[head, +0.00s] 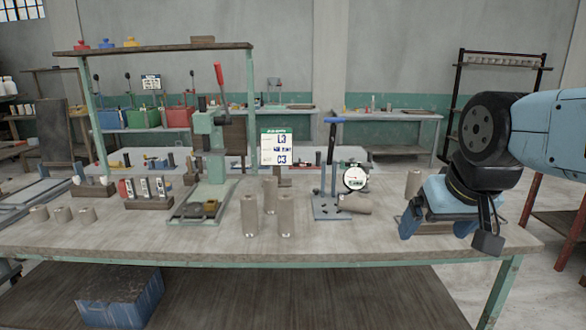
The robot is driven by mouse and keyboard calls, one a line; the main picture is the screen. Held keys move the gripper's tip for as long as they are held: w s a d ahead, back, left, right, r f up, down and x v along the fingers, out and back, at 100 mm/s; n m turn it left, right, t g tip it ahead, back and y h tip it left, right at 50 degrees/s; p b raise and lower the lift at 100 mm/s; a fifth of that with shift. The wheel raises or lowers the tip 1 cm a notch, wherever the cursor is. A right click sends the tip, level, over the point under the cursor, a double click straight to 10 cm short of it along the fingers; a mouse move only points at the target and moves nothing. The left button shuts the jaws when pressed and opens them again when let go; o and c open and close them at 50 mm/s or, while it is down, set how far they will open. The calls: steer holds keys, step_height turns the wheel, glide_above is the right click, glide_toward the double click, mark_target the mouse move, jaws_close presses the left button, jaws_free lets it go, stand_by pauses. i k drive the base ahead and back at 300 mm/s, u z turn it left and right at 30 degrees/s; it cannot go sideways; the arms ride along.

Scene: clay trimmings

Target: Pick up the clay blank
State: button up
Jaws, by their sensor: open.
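Several grey-tan cylinders, which look like clay blanks, are on the workbench (330,245). Three stand upright near the middle: a front left one (249,216), a front right one (285,216) and one behind them (270,190). Another cylinder (357,203) lies on its side beside the dial gauge. One more upright cylinder (414,183) is partly hidden behind my gripper. I cannot tell which one is the clay blank. My gripper (437,226) is open at the bench's right end, fingers pointing down. A brown block (442,229) shows between and behind its fingers.
A round dial gauge (354,179) is close by. Short cylinders (62,214) sit at the left. The bench's front strip is clear.

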mark_target(365, 206)
steer(key=z, duration=0.25)
steer(key=i, duration=1.3)
steer(key=u, duration=0.25)
steer(key=k, duration=0.2)
